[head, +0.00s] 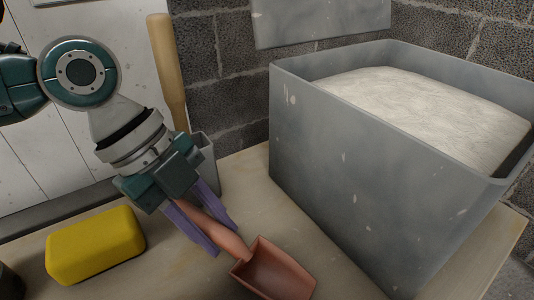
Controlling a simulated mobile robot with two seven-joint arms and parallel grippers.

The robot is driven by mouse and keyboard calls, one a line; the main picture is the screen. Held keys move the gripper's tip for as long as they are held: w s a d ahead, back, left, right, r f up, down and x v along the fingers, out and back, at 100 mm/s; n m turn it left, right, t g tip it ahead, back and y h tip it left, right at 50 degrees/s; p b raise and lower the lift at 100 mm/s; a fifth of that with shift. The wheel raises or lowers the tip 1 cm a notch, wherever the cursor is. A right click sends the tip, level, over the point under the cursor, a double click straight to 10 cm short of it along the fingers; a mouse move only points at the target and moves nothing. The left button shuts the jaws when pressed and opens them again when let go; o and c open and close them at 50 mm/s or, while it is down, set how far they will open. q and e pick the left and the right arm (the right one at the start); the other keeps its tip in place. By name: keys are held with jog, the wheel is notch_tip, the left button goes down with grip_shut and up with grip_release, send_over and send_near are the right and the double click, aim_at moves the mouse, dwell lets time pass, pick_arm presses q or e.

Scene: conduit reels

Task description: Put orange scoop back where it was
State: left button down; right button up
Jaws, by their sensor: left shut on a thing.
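The orange scoop (273,275) has a reddish-orange handle and a square open bowl. It is in the lower middle of the head view, over the tabletop. My left gripper (213,232) has purple fingers, one on each side of the scoop's handle, and is shut on it. The handle's upper end is hidden by the gripper. The bowl looks empty, and I cannot tell whether it touches the table. My right gripper is not in view.
A large grey bin (345,165) filled with pale powder (425,105) stands at the right. A yellow sponge-like block (95,245) lies at the lower left. Behind my gripper, a grey holder (206,165) stands by a wooden handle (167,70). Bare table (248,170) shows between holder and bin.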

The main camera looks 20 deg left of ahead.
pick_arm(q)
jog(key=shift+r, duration=0.1)
jog(key=c, duration=0.6)
grip_release()
jog(key=shift+c, duration=0.2)
jog(key=shift+a+r, duration=0.15)
jog(key=shift+r, duration=0.2)
jog(key=p+v, duration=0.4)
jog(key=v, duration=0.7)
jog(key=shift+a+r, duration=0.1)
